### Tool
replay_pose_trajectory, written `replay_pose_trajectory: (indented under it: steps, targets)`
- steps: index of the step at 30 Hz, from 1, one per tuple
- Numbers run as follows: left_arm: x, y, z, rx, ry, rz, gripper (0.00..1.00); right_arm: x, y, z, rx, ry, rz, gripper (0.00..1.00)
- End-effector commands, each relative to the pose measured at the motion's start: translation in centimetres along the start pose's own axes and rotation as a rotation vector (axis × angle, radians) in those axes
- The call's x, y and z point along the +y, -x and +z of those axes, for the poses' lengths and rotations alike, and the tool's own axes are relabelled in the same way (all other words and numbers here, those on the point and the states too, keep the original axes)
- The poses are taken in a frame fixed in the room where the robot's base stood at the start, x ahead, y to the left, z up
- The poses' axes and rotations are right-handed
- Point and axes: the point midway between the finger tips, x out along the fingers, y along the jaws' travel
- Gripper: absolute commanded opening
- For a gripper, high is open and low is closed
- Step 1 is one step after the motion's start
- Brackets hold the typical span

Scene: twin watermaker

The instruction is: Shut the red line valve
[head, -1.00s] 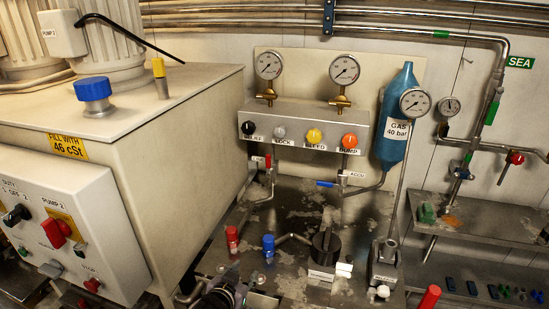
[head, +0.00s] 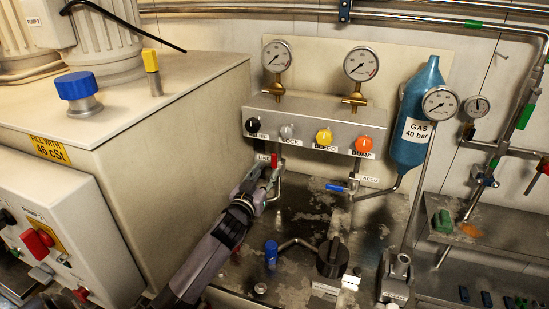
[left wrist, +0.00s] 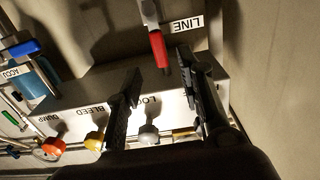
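The red line valve handle (head: 274,160) is at the left end of the valve block, by the partly covered LINE label. In the left wrist view the red handle (left wrist: 157,48) hangs from a metal stem beside the upside-down LINE label (left wrist: 188,25). My left gripper (head: 262,178) is just below and left of the handle in the head view. In the left wrist view its fingers (left wrist: 160,64) are spread, with the handle's end between or just beyond the tips. I see no clear contact. My right gripper is not in view.
The valve block (head: 305,123) carries black, grey, yellow and orange knobs, with two gauges above. A blue-handled ACCU valve (head: 337,188) is to the right. A large tank (head: 190,120) stands close on the left. A blue-capped fitting (head: 270,250) and black knob (head: 332,255) stand below.

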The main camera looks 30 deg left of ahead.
Motion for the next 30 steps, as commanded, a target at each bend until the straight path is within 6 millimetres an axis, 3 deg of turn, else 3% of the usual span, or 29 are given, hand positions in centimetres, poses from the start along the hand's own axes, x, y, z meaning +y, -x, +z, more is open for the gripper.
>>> replay_pose_trajectory:
  steps: [6,12,26,30]
  targets:
    - [0.0,-4.5,-0.2,0.001,0.000,-0.001,0.35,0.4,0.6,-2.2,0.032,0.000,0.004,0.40]
    - [0.0,-7.2,-0.1,0.000,0.000,-0.001,0.35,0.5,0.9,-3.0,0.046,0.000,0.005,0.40]
    - [0.1,-8.3,0.0,0.000,0.000,0.001,0.35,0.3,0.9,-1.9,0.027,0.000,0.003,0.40]
    - [0.1,-8.3,0.1,0.000,0.000,0.001,0.27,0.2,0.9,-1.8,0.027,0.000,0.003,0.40]
